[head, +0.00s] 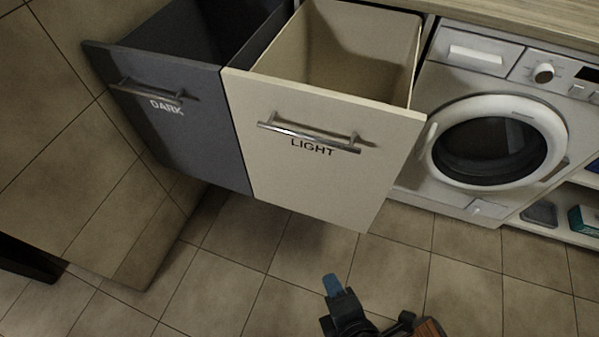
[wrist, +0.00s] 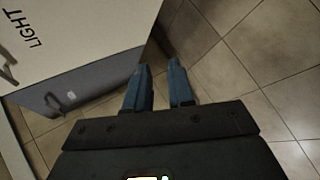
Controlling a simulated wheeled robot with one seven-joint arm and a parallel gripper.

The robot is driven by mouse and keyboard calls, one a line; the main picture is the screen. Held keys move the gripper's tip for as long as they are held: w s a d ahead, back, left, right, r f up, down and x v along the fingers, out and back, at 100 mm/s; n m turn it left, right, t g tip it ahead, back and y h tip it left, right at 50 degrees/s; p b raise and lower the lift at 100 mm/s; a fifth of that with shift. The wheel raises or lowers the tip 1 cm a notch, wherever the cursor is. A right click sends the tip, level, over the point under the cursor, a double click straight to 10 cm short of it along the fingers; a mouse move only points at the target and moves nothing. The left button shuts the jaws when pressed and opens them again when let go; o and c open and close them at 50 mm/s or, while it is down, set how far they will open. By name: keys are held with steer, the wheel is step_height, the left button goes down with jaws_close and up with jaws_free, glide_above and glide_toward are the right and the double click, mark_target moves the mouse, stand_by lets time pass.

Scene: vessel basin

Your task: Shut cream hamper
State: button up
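The cream hamper (head: 300,190) is a pull-out bin marked LIGHT with a silver bar handle (head: 308,137). It stands pulled out, its open top showing an empty-looking inside. In the wrist view its cream front (wrist: 85,35) fills the upper left. My gripper (head: 332,284) is in front of and below the hamper front in the head view, apart from it. In the wrist view my gripper (wrist: 160,66) has two blue fingers with a gap between them and nothing held.
A dark grey hamper (head: 190,125) marked DARK is also pulled out, just left of the cream one. A washing machine (head: 490,140) stands right, under a wooden counter (head: 530,18). Shelves with small items are at far right. The tiled floor (head: 220,285) in front is clear.

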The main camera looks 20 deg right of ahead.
steer(key=w+n+h+b, duration=0.1)
steer(key=w+n, duration=0.1)
steer(key=w, duration=0.1)
steer(key=w+a+f+n+h+b, duration=0.1)
steer(key=w+n, duration=0.1)
steer(key=w, duration=0.1)
steer(key=w+a+f+n+t+h+b, duration=0.1)
steer(key=w+h, duration=0.1)
steer(key=w, duration=0.1)
steer(key=shift+f+n, duration=0.2)
steer(key=shift+n, duration=0.2)
jaws_close()
steer(key=n+t+h+b, duration=0.2)
steer(key=n+h+b, duration=0.2)
steer(key=h, duration=0.3)
glide_toward(300, 154)
steer(key=b+x, duration=0.1)
steer(key=x, duration=0.6)
steer(key=shift+f, duration=0.15)
steer(key=shift+w+d, duration=0.25)
steer(key=r+b+x, duration=0.1)
steer(key=b+x, duration=0.7)
steer(key=x, duration=3)
steer(key=shift+r, duration=0.3)
